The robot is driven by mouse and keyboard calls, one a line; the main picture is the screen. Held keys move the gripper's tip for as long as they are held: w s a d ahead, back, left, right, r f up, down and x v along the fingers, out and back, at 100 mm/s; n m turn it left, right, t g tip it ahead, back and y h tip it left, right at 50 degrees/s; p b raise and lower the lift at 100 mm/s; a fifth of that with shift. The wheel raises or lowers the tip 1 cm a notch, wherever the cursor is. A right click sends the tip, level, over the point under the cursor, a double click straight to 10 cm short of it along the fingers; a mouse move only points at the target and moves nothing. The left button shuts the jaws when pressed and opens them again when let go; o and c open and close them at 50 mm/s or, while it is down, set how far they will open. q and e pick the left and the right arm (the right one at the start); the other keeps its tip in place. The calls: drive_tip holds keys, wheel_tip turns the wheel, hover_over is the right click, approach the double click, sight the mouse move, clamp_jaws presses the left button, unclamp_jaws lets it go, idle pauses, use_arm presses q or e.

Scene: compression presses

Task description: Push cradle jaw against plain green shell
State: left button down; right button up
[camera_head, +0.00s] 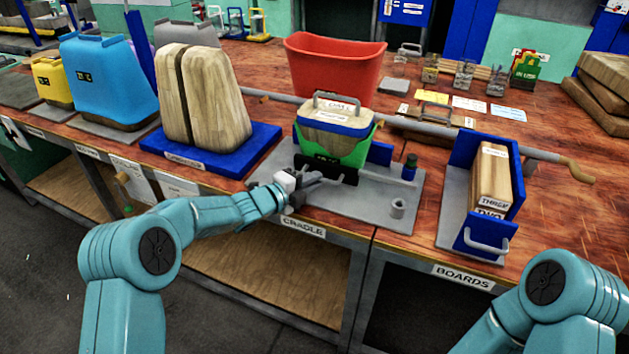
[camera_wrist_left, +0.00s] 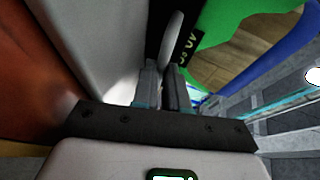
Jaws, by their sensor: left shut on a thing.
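The green shell (camera_head: 340,148) stands upright in the cradle with a wooden block (camera_head: 335,118) in it, topped by a labelled lid with a grey handle. The black cradle jaw (camera_head: 345,174) is low in front of the shell's near face; I cannot tell whether they touch. My left gripper (camera_head: 308,179) is at the jaw's left end, shut on part of it. In the left wrist view, the fingers (camera_wrist_left: 164,88) are close together by the black jaw (camera_wrist_left: 187,48), with the green shell (camera_wrist_left: 235,18) just beyond. My right gripper is out of view.
The boards press (camera_head: 455,200) is to the right. Wooden halves on a blue base (camera_head: 235,160) stand left; a red bin (camera_head: 335,70) is behind.

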use_arm(q)
drive_tip(key=shift+d+r, duration=0.1)
drive_tip(key=shift+r, duration=0.2)
drive_tip(key=c, duration=1.4)
unclamp_jaws()
drive_tip(key=shift+w, duration=0.1)
drive_tip(key=shift+c, duration=0.2)
drive_tip(key=shift+w+f, duration=0.1)
drive_tip(key=shift+f, duration=0.1)
drive_tip(key=shift+s+a, duration=0.2)
drive_tip(key=b+v, duration=0.1)
drive_tip(key=v, duration=1.5)
